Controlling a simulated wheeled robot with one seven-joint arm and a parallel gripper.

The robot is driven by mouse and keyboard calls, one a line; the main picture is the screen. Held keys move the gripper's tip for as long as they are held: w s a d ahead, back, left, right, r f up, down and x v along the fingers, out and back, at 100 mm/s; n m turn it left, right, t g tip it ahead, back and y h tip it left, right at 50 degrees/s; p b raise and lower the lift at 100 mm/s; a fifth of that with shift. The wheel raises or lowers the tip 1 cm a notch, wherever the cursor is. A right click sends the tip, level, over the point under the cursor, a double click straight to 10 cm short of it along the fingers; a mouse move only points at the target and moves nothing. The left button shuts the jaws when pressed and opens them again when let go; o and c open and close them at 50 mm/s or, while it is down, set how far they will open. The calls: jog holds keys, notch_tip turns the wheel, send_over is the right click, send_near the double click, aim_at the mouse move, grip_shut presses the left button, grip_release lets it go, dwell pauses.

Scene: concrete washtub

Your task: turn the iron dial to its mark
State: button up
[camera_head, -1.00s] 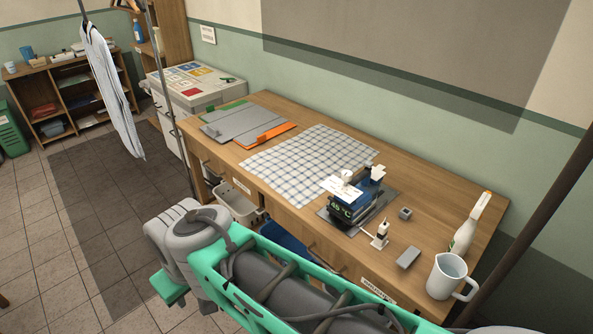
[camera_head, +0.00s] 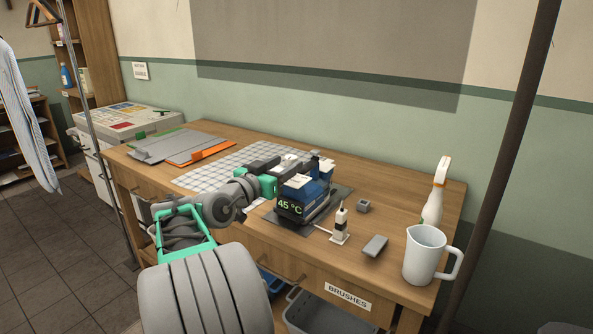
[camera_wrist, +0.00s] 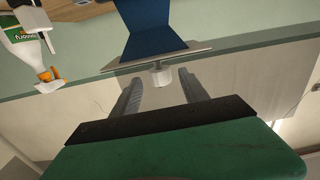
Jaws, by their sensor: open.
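The white dial (camera_wrist: 162,78) sticks out from the plate. My gripper (camera_wrist: 160,74) is open, with one finger on either side of the dial near the fingertips; I cannot tell whether either touches it. No mark on the dial is readable. In the head view my arm's end is beside the iron.
A white jug (camera_head: 424,256) and a spray bottle (camera_head: 435,200) stand at the right end. A checked cloth (camera_head: 205,178) lies left.

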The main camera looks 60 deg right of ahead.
jog(key=d, duration=0.6)
jog(key=shift+s+d, duration=0.1)
jog(key=shift+s, duration=0.3)
jog(key=shift+c, duration=0.3)
grip_shut()
